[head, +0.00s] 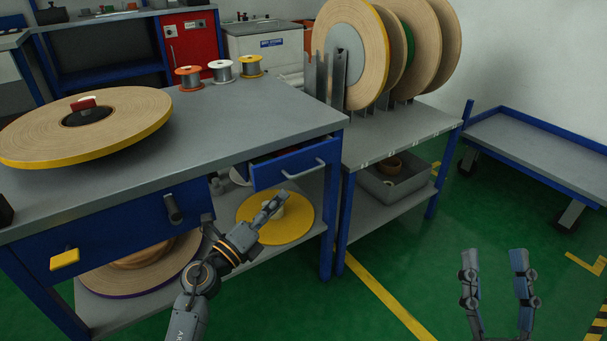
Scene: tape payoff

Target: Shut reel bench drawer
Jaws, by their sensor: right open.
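The reel bench (262,108) has a grey top and blue frame. Its blue drawer (285,172) with a grey bar handle (304,169) sits under the top near the right end. My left gripper (272,203) is just below and in front of the drawer, in front of a yellow reel in this view. Its fingers look close together, edge-on, so I cannot tell whether they are open. No contact with the handle shows. My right gripper (494,262) is open and empty over the floor at lower right.
A large tape reel (135,107) lies on the bench top, with small spools (221,72) behind. A yellow reel (262,226) lies on the lower shelf. A rack of upright reels (352,55) stands right, above a grey bin (392,184). Green floor (425,270) is clear ahead.

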